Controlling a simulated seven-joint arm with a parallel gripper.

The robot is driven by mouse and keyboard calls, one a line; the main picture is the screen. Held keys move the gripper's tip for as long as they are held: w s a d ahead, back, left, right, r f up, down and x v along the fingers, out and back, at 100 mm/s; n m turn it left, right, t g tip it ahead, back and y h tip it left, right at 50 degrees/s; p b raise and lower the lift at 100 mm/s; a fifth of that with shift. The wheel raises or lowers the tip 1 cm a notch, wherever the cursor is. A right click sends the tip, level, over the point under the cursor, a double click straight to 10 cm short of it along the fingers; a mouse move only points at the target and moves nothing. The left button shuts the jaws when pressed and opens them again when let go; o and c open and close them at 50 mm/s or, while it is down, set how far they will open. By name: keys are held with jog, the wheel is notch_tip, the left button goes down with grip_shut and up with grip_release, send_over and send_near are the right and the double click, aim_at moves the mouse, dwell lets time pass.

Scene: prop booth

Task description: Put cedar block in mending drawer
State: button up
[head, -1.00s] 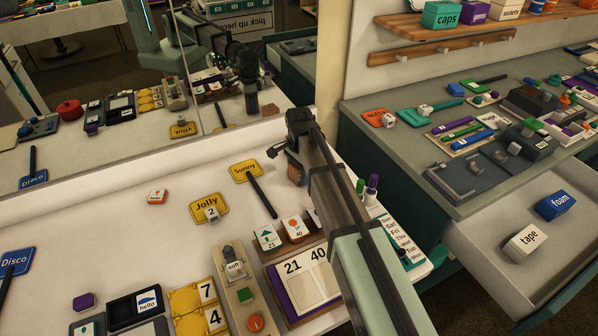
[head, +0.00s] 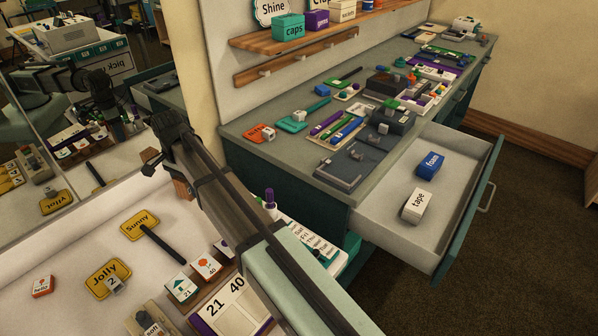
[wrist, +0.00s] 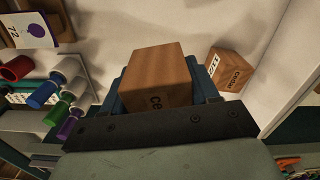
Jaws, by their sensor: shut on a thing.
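The cedar block (wrist: 158,73) is a brown wooden block with dark lettering on one side. In the wrist view it sits between the dark fingers of my gripper (wrist: 163,88), which is shut on it. In the head view my gripper (head: 174,168) is over the back of the white table, and a brown block face (head: 182,187) shows below it, partly hidden by my arm. A second brown block lettered cedar (wrist: 230,69) shows at right in the wrist view; I cannot tell whether it is a reflection. An open drawer (head: 455,205) stands at right, its name not visible.
In the drawer lie a blue foam block (head: 430,165) and a white tape block (head: 417,205), with bare floor around them. The grey counter (head: 285,170) above is crowded. Markers (head: 269,203) and a days-of-week box stand right of my arm. A mirror (head: 80,110) is at left.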

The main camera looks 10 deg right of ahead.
notch_tip(320, 180, up, 5)
jog(key=shift+f, duration=0.2)
jog(key=shift+w+d+r, duration=0.2)
jog(key=shift+d+r, duration=0.05)
jog(key=shift+d, duration=0.3)
jog(key=d+m, duration=0.3)
jog(key=d, duration=1.1)
jog(key=w+d+m, duration=0.1)
jog(key=d+m, duration=0.3)
jog(key=d, duration=1)
jog(key=w+d+m, duration=0.1)
jog(key=d+m, duration=0.3)
jog(key=d, duration=1)
jog(key=shift+w+d, duration=0.2)
jog(key=shift+d, duration=0.1)
jog(key=s+d+m, duration=0.2)
jog(key=s+d, duration=0.1)
jog(key=d, duration=0.4)
jog(key=s+d+m, duration=0.2)
jog(key=s+d, duration=0.1)
jog(key=d, duration=0.4)
jog(key=m, duration=0.5)
send_over(419, 243)
notch_tip(419, 243, down, 12)
jog(key=shift+s+f, duration=0.1)
jog(key=shift+f, duration=5.5)
jog(key=shift+f, duration=0.15)
